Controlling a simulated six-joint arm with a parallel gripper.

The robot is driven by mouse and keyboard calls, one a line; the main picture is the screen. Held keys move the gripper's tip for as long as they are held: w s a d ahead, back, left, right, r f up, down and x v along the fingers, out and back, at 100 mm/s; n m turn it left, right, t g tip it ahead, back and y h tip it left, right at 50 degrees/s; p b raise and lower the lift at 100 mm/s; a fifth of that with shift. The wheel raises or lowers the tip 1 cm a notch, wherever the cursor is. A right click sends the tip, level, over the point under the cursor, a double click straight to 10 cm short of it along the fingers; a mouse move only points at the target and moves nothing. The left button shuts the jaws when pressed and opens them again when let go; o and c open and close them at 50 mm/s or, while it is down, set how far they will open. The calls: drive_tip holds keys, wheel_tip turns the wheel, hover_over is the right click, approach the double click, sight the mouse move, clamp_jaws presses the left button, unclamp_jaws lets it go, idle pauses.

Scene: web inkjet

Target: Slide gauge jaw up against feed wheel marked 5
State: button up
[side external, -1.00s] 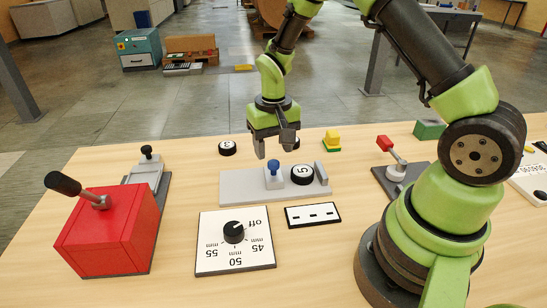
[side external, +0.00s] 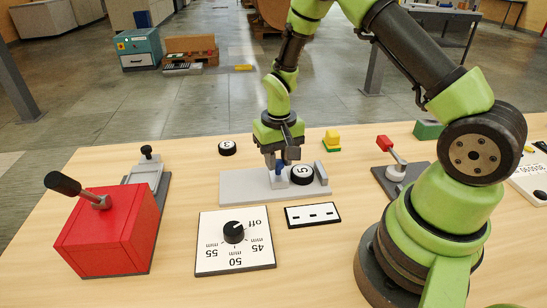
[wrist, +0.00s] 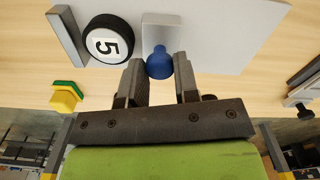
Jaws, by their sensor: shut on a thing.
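The gauge is a pale grey base plate (side external: 240,188) with an upright fixed jaw (side external: 320,173) at its right end. The black feed wheel marked 5 (side external: 302,176) sits beside that jaw; its number also shows in the wrist view (wrist: 110,45). The sliding jaw (side external: 282,182) is a light block with a blue knob (wrist: 158,62), left of the wheel. In the wrist view a narrow gap shows between the block and the wheel. My gripper (wrist: 160,78) is shut on the blue knob, its fingers on either side. The fingers partly hide the knob in the side view.
A black-and-white dial plate (side external: 235,256) and a small slotted plate (side external: 313,215) lie in front. A red lever box (side external: 110,235) stands left. Another black wheel (side external: 227,148) and a yellow-green block (side external: 332,141) lie behind. A red-handled lever (side external: 394,150) stands right.

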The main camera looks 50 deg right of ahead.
drive_tip(key=shift+s+d, duration=0.7)
drive_tip(key=shift+s, duration=0.05)
drive_tip(key=o, duration=0.8)
drive_tip(key=shift+o, duration=0.2)
drive_tip(key=shift+r, duration=0.1)
wheel_tip(320, 180, up, 10)
